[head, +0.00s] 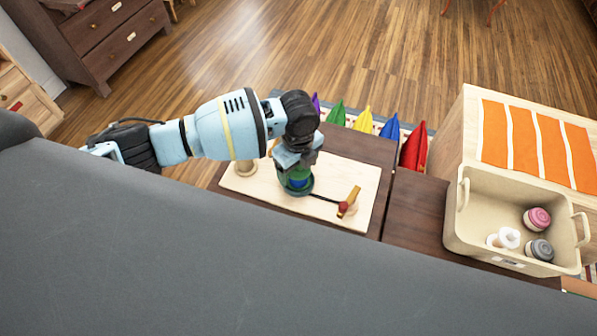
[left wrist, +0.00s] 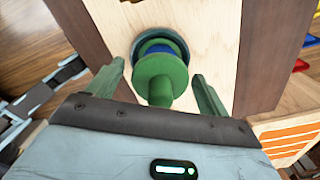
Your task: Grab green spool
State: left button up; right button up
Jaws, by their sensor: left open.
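The green spool (head: 298,188) stands on a pale wooden board (head: 362,178), partly covered by my left gripper (head: 297,163) above it in the head view. It has a blue band around its middle. In the left wrist view, the green spool (left wrist: 160,76) lies between the two green fingers of my left gripper (left wrist: 158,72). The fingers are apart, with a gap to the spool on each side. I cannot tell how high the fingertips are above the board.
A wooden spool (head: 245,169) and a yellow-handled tool (head: 351,196) are also on the board. A beige basket (head: 464,222) to the right holds pink, grey and white spools. Several coloured pointed bags (head: 362,121) stand behind the dark table (head: 417,210).

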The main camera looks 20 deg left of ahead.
pick_arm(q)
jog(key=c, duration=1.1)
pick_arm(e)
jog(key=shift+w+a, duration=0.1)
pick_arm(q)
jog(key=shift+r, duration=0.1)
jog(key=shift+r, duration=0.1)
